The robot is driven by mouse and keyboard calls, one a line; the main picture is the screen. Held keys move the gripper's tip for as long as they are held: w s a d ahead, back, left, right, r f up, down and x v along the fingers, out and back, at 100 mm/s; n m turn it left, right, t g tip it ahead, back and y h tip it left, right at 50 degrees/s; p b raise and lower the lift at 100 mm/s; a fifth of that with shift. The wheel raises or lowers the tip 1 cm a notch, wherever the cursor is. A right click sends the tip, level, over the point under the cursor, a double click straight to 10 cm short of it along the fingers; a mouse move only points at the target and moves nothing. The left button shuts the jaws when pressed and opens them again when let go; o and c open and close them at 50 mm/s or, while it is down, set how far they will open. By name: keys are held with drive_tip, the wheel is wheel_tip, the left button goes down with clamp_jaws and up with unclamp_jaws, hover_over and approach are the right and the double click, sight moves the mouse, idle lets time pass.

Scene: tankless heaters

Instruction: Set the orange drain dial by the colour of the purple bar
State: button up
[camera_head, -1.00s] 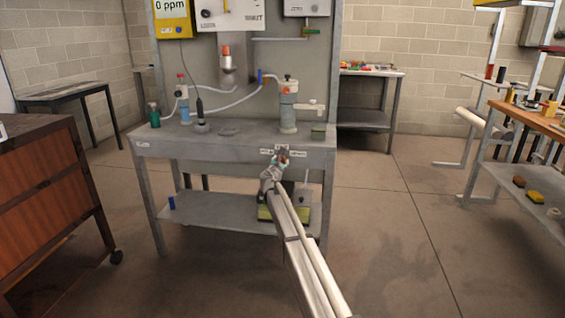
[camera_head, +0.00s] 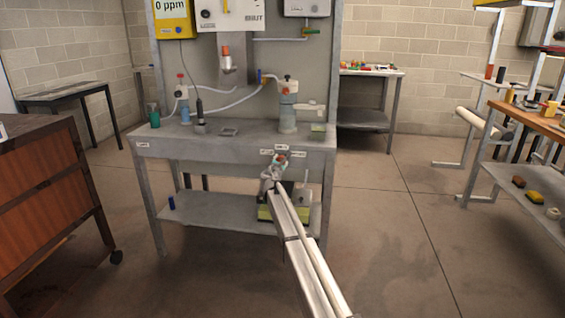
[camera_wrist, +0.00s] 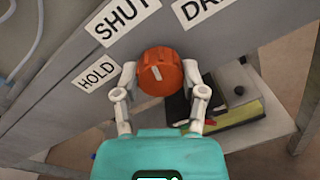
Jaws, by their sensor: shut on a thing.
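The orange dial (camera_wrist: 162,70) is on the grey front edge of the bench, with a short white mark on its face. The labels HOLD (camera_wrist: 98,76), SHUT (camera_wrist: 122,18) and a partly cut-off one starting "DR" (camera_wrist: 200,8) surround it. I cannot tell which label the mark points at. My gripper (camera_wrist: 159,72) is shut on the dial, one finger on each side. In the head view my gripper (camera_head: 278,163) is at the bench front, right of centre. A small blue or purple upright piece (camera_head: 260,76) stands by the hose; I cannot tell whether it is the purple bar.
The bench top (camera_head: 240,144) bears a pump-like cylinder (camera_head: 287,108), bottles and hoses. Below, the bench shelf (camera_head: 215,212) holds a dark and yellow-green box (camera_head: 268,213). A wooden cabinet (camera_head: 45,190) stands left and a cluttered bench (camera_head: 535,118) right. The floor between is clear.

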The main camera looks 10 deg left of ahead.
drive_tip(key=m, duration=0.4)
drive_tip(key=shift+d, duration=0.15)
drive_tip(key=m, duration=0.4)
drive_tip(key=shift+m+y, duration=0.3)
drive_tip(key=shift+w, duration=0.1)
drive_tip(key=o, duration=1.1)
drive_tip(key=shift+o, duration=0.2)
